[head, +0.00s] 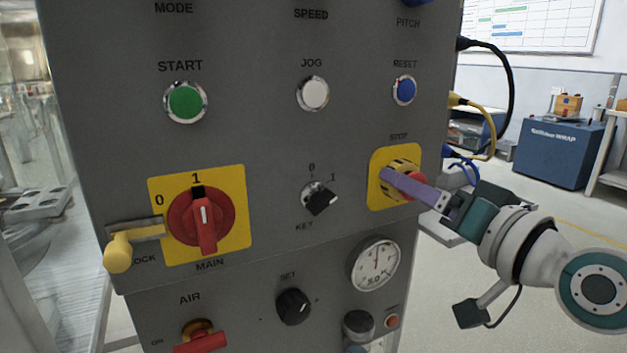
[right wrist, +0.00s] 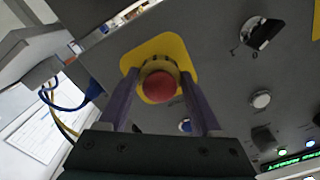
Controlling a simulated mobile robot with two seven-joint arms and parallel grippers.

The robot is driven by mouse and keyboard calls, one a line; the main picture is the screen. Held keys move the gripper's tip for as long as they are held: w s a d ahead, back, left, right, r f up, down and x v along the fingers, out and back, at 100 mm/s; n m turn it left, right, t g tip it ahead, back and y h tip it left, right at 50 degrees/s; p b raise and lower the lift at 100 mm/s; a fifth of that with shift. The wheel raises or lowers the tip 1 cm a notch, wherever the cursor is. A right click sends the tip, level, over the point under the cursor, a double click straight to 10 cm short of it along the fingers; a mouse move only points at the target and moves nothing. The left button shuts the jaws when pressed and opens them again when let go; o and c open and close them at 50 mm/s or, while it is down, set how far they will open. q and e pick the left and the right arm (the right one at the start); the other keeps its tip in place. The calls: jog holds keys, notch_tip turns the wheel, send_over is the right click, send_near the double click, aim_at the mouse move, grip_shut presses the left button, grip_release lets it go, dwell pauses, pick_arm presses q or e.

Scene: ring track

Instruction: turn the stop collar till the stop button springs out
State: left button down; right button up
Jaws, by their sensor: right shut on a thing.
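The stop button (head: 417,181) is a red mushroom head on a yellow plate (head: 381,157) at the right of the grey panel, under the word STOP. The yellow stop collar (head: 403,164) with dark marks sits around it. My right gripper (head: 397,176) comes from the right, and its purple fingers partly cover the collar and button. In the right wrist view the red button (right wrist: 160,88) faces the camera with the collar (right wrist: 158,66) behind it. The gripper (right wrist: 160,76) has one finger on each side, shut on the collar. My left gripper is not in view.
A black key switch (head: 320,200) is left of the stop plate, and a round gauge (head: 375,264) is below. A blue reset button (head: 404,89) is above. A red main switch (head: 203,220) and yellow lock (head: 118,252) are at left. Cables (head: 512,85) hang beside the panel's right edge.

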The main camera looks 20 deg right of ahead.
jog(key=shift+m, duration=0.5)
jog(key=o, duration=1.4)
jog(key=s, duration=1)
jog(key=shift+d+p, duration=0.4)
